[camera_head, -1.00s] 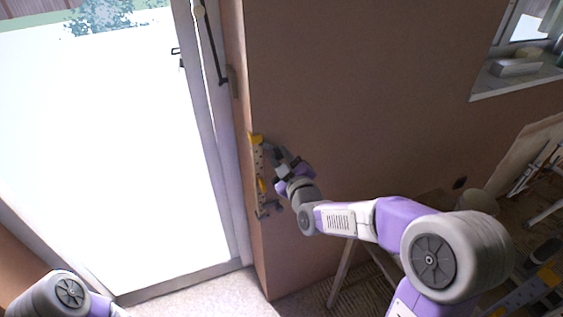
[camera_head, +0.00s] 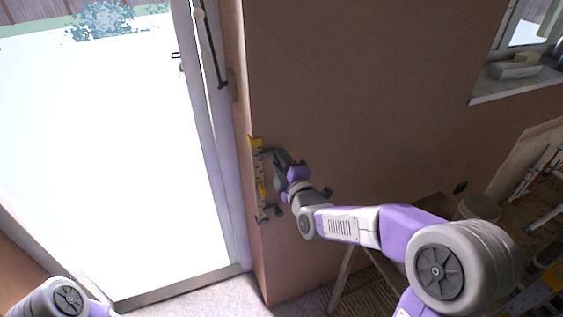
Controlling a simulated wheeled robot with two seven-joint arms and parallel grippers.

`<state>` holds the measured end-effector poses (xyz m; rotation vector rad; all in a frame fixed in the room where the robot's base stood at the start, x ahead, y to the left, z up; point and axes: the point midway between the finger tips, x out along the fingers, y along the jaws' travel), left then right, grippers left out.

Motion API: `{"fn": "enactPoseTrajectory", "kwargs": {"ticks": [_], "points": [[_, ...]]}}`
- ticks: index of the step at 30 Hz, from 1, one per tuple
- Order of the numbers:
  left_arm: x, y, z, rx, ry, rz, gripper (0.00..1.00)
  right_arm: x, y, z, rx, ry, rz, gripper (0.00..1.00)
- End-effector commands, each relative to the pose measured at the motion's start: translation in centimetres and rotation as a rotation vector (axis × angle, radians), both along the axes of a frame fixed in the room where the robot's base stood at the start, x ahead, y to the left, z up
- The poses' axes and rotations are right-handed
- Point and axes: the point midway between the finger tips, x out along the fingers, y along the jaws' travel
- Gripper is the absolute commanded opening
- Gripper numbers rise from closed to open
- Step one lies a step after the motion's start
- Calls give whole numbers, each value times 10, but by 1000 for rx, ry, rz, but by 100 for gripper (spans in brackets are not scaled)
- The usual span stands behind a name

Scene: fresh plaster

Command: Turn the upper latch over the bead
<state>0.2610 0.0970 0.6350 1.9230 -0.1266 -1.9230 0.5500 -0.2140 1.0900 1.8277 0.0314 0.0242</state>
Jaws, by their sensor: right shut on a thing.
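A narrow upright strip with holes and yellow parts (camera_head: 258,172) stands against the corner edge of the plastered wall, beside the door frame. The bead itself cannot be told apart from this strip at this size. At its top, beside the yellow end, a dark upper latch (camera_head: 267,151) reaches right towards my right gripper (camera_head: 277,157). The right gripper is shut on the upper latch, its fingers small and partly hidden by the wrist. A lower dark latch (camera_head: 268,214) sits at the strip's foot. My left gripper is out of view; only part of that arm shows at bottom left.
A bright glazed door (camera_head: 110,170) with a dark handle is left of the corner. The brown plaster wall (camera_head: 370,100) is clear behind my right arm. A trestle (camera_head: 345,275), a bucket (camera_head: 478,208) and tools stand at lower right. A window sill (camera_head: 515,82) is at upper right.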

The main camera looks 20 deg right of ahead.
Motion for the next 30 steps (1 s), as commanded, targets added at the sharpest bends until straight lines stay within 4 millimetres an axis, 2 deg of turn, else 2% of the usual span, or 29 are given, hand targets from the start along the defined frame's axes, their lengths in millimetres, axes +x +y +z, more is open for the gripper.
{"fn": "enactPoseTrajectory", "kwargs": {"ticks": [13,14,18,19,26,30], "points": [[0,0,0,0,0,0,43,0,0,0,-12,0,0,0],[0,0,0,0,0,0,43,0,0,0,-12,0,0,30],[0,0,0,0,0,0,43,0,0,0,-11,0,0,52],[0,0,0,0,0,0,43,0,0,0,-11,0,0,54],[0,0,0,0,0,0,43,0,0,0,-10,0,0,54],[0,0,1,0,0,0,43,-7,-1,1,-9,-1,0,54]]}}
